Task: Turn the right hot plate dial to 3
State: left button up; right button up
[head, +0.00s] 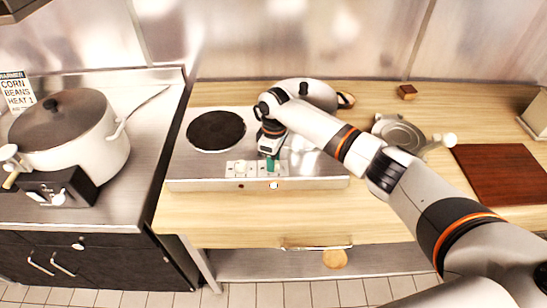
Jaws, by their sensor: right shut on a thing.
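The steel hot plate (190,172) stands on the wooden counter, with a bare black left burner (216,130). Its right side is largely covered by my right arm and a rounded metal pot (318,92). White dial panels sit on its front, and the left dial (240,166) is in plain view. My right gripper (270,164) points down at the right dial position, shut on the right dial. The fingers hide that dial, so its setting cannot be read. My left gripper is not in view.
A large lidded pot (72,128) stands on the steel counter at left, beside a "corn beans" sign (17,92). A metal pan-like item (398,130), a small wooden block (407,92) and a reddish-brown board (508,172) lie right. The wooden counter's front strip is clear.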

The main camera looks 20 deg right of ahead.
jog(key=n, duration=0.6)
jog(key=shift+a+r, duration=0.1)
jog(key=shift+a, duration=0.05)
jog(key=n, duration=0.5)
jog(key=shift+n+h, duration=0.3)
jog(key=shift+n, duration=0.1)
jog(key=n, duration=1.2)
jog(key=shift+s+t+h, duration=0.1)
jog(key=shift+t+h, duration=0.2)
jog(key=shift+n, duration=0.3)
jog(key=o, duration=1)
